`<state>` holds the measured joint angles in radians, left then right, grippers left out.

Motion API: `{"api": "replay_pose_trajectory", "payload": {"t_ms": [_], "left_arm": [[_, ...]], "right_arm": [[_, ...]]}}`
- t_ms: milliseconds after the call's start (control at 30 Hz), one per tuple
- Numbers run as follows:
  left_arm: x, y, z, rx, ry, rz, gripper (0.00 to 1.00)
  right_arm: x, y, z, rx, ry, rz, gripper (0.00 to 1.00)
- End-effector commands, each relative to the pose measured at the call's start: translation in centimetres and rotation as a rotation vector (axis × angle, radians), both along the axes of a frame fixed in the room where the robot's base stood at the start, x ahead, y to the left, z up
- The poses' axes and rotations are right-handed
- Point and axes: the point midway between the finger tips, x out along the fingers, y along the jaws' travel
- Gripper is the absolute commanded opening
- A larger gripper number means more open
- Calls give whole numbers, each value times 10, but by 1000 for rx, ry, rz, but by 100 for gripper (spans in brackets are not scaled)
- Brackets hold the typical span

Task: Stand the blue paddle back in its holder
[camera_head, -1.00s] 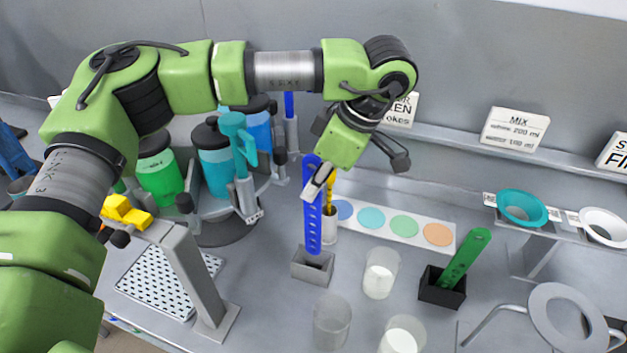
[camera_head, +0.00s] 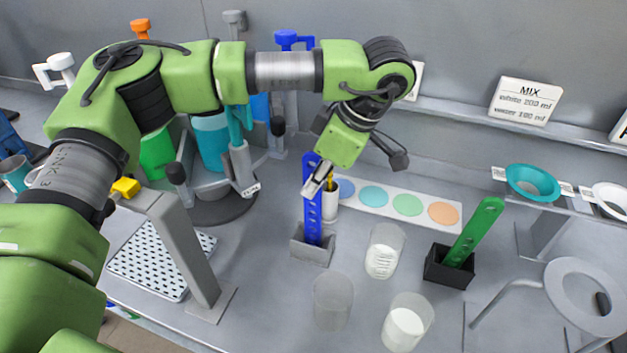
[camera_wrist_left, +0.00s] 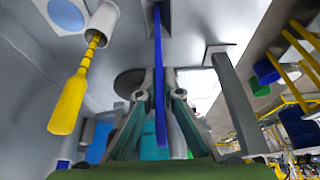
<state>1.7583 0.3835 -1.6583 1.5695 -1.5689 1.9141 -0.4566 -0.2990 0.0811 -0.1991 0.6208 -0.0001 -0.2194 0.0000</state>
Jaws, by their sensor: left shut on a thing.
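The blue paddle (camera_head: 312,208), a flat perforated strip, stands nearly upright. My left gripper (camera_head: 318,180) is shut on its upper part. The paddle's lower end is at the opening of the small grey holder (camera_head: 312,254) and appears to be inside it; its depth there is hidden. In the left wrist view the paddle (camera_wrist_left: 159,75) runs edge-on between the fingers of my left gripper (camera_wrist_left: 157,85). My right gripper is not in view.
A white cup with a yellow paddle (camera_wrist_left: 70,100) is close behind the blue one. A green paddle (camera_head: 476,228) leans in a black holder (camera_head: 448,268). Glass beakers (camera_head: 384,250) stand to the right. A grey post (camera_head: 187,250) and drum carousel are left.

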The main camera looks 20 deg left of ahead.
Motion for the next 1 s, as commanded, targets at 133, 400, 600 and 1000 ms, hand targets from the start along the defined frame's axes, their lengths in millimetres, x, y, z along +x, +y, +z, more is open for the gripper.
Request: {"api": "replay_pose_trajectory", "payload": {"t_ms": [133,400,600,1000], "left_arm": [[0,0,0,0,0,0,0],[0,0,1,0,0,0,26],[0,0,1,0,0,0,26],[0,-25,59,-1,-4,-1,26]], "right_arm": [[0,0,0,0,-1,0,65],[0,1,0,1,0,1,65],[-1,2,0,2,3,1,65],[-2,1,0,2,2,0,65]]}}
